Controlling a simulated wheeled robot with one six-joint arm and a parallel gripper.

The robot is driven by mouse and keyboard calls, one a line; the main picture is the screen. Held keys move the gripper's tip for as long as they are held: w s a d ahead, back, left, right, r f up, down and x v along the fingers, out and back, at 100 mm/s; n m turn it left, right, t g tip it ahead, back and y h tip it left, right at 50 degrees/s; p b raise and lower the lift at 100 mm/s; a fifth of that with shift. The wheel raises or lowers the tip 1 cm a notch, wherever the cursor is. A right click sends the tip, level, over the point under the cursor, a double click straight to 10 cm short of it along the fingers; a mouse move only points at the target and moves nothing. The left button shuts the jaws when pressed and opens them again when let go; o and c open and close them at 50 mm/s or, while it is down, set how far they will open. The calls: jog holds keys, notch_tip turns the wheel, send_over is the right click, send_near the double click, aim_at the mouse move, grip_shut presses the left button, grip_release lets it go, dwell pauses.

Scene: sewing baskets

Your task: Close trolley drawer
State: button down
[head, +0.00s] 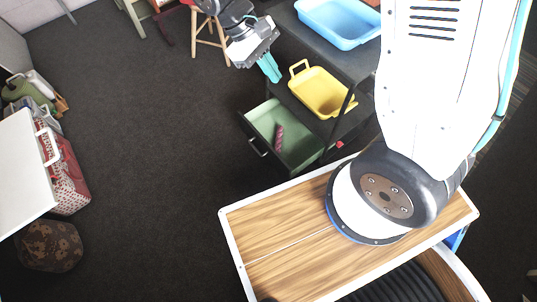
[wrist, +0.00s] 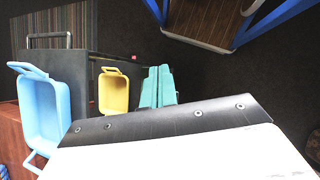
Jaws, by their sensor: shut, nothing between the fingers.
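The trolley (head: 362,69) is black, with shelves and a drawer low on its side. The trolley drawer (head: 291,155) stands pulled out to the left in the head view, with a green inside, a dark front and a handle. A dark red patterned roll lies in it (head: 279,138). My gripper (head: 271,72) has teal fingers, is shut and empty, and is above and behind the drawer in the head view, beside the yellow basket. In the wrist view the teal fingers (wrist: 157,86) show next to the yellow basket; the drawer cannot be made out there.
A yellow basket (head: 318,92) and a blue basket (head: 339,22) sit on the trolley, and the blue one also shows in the wrist view (wrist: 42,108). A wooden stool (head: 211,36) stands behind my gripper. A white table (head: 24,172) is at left. Dark carpet left of the drawer is clear.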

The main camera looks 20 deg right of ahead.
jog(key=w+a+f+n+h, duration=0.1)
jog(key=w+f, duration=0.1)
jog(key=f, duration=0.3)
jog(key=w+a+f+n+h, duration=0.1)
jog(key=w+a+f+n, duration=0.1)
jog(key=f, duration=0.4)
jog(key=n+t+h, duration=0.2)
jog(key=n+t, duration=0.5)
jog(key=n, duration=0.5)
send_near(273, 153)
notch_tip(273, 153, down, 5)
jog(key=d, duration=0.3)
jog(key=shift+w+d+r, duration=0.25)
jog(key=shift+w+d, duration=0.1)
jog(key=shift+d, duration=0.1)
